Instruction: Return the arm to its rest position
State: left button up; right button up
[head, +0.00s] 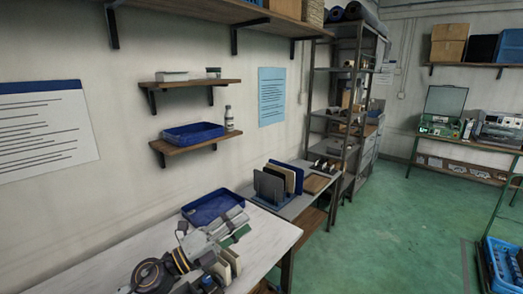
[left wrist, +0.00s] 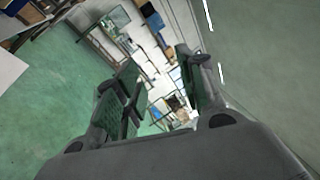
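My left arm (head: 160,272) reaches in from the bottom left over the white table. The arm hides part of the table. My right gripper is in neither view.
A blue tray (head: 191,214) stands on the white table (head: 268,240). Beyond it, a lower table holds a rack of upright panels (head: 270,187). Wall shelves carry another blue tray (head: 192,138) and a bottle (head: 229,120). Open green floor (head: 390,215) lies to the right.

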pick_arm(q)
jog(key=w+a+f+n+t+y, duration=0.1)
jog(key=a+f+n+t+y, duration=0.25)
jog(key=a+n+y, duration=0.55)
jog(key=w+a+f+n+t+y, duration=0.2)
jog(key=a+f+n+t+y, duration=0.3)
jog(key=n, duration=0.7)
jog(key=s+a+f+n+g+y, duration=0.4)
jog(key=s+f+n+g+y, duration=0.15)
jog(key=f+g, duration=0.35)
jog(key=s+d+f+n+g+h, duration=0.15)
jog(key=s+f+g, duration=0.25)
jog(key=s+f, duration=0.45)
jog(key=s+f+n+g+h, duration=0.15)
jog(key=s+f+g, duration=0.3)
jog(key=s, duration=0.65)
jog(key=s+f+p, duration=0.3)
jog(key=f, duration=2.9)
jog(key=s+a+f+g+p, duration=0.1)
jog(key=s+f, duration=0.7)
jog(key=s, duration=0.3)
jog(key=s+a+f+g+p, duration=0.1)
jog(key=s+a+f, duration=0.1)
jog(key=s+f, duration=0.6)
jog(key=s, duration=0.2)
jog(key=shift+s+a+y, duration=0.3)
jog(key=shift+s+y, duration=0.05)
jog(key=shift+s, duration=0.05)
